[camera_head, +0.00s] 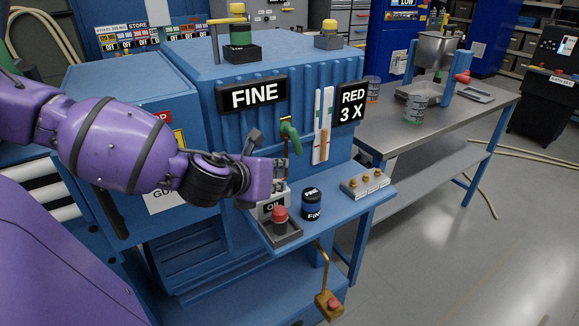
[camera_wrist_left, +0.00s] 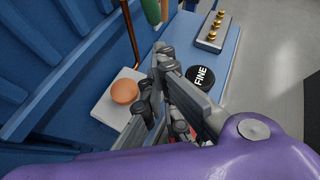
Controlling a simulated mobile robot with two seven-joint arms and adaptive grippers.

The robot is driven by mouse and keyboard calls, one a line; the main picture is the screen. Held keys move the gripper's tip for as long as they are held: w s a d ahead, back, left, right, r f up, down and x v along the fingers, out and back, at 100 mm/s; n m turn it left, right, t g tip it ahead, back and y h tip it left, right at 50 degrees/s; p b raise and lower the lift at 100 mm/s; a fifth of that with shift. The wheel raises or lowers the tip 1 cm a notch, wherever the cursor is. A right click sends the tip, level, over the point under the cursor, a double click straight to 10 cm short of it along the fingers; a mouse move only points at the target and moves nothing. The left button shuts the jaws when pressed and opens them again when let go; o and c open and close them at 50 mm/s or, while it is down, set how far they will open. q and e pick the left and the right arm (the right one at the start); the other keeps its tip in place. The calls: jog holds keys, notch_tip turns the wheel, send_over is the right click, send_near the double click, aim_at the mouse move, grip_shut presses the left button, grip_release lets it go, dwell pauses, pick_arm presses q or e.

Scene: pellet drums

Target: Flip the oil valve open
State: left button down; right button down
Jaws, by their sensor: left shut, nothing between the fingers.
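The oil valve shows as a pale block with an OIL label (camera_head: 272,206) on the blue shelf, partly hidden by my left gripper. In the left wrist view, a round orange-brown knob (camera_wrist_left: 125,91) sits on a pale grey block (camera_wrist_left: 113,112). I cannot tell which way the valve is flipped. My left gripper (camera_head: 280,172) is over the block's area, in front of the ribbed blue machine. In the wrist view, its fingers (camera_wrist_left: 158,76) are shut and empty, just right of the knob. Contact cannot be told. My right gripper is not in view.
A red button (camera_head: 280,214) is in front of the valve. A black FINE jar (camera_head: 311,205) and a block with brass knobs (camera_head: 367,184) stand to the right. A green handle (camera_head: 290,137) on a brown rod rises behind. The shelf's front right is clear.

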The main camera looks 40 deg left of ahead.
aim_at(292, 140)
pick_arm(q)
jog(key=w, duration=0.4)
jog(key=shift+a+r, duration=0.2)
jog(key=shift+a, duration=0.15)
jog(key=shift+w, duration=0.3)
jog(key=shift+a, duration=0.1)
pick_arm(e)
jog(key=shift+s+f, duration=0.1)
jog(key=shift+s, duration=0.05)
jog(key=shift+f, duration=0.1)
